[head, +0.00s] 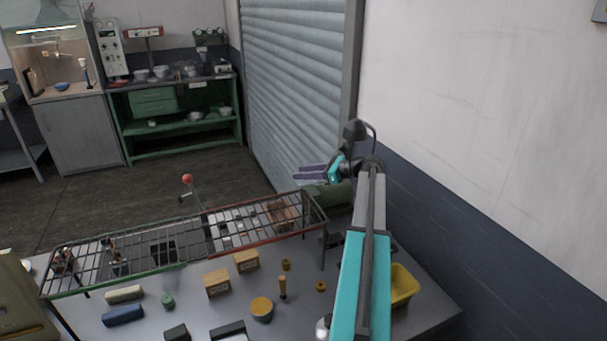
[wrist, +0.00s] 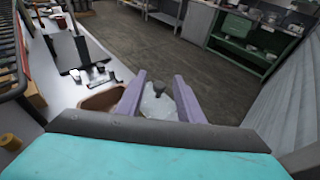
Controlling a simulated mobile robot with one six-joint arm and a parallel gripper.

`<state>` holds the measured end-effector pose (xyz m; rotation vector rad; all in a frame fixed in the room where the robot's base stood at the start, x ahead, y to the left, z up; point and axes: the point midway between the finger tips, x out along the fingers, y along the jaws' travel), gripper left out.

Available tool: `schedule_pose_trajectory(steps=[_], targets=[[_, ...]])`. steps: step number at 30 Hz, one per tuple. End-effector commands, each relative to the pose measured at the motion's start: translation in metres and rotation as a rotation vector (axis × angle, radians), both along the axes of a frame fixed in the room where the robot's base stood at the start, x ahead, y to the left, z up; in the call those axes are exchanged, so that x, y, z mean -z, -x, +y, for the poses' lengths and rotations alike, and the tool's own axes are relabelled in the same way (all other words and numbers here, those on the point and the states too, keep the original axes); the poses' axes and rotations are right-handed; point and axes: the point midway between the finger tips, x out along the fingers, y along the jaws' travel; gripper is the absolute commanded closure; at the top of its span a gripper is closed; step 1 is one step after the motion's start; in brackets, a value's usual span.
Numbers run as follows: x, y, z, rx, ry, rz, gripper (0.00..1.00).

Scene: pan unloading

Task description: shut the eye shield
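My gripper (head: 311,172) reaches out past the far right end of the bench, its purple fingers pointing left. In the wrist view my gripper (wrist: 158,92) has its two fingers apart, with a gap between them. A pale, partly see-through piece with a dark knob (wrist: 159,100) shows in that gap; it may be the eye shield, but I cannot tell for sure. I cannot tell whether the fingers touch it. In the head view a green rounded body (head: 328,196) sits below my gripper, partly behind my arm. No eye shield can be made out clearly there.
A wire rack (head: 185,245) stands along the grey bench (head: 300,318). Small boxes, cylinders and a yellow bin (head: 403,285) are on the bench. A red-knobbed lever (head: 187,179) rises behind the rack. A roller shutter (head: 295,85) and a white wall are close on the right.

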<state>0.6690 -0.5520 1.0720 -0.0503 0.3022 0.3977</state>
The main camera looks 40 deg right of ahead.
Motion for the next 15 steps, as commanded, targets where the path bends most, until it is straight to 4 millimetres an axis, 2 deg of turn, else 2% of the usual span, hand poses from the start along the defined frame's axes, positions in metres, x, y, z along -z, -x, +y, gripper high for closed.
schedule_pose_trajectory(steps=[5,15], targets=[[-0.003,0.015,-0.006,0.002,0.001,0.000,0.66],[-0.018,0.061,-0.026,0.002,0.001,0.000,0.66]])
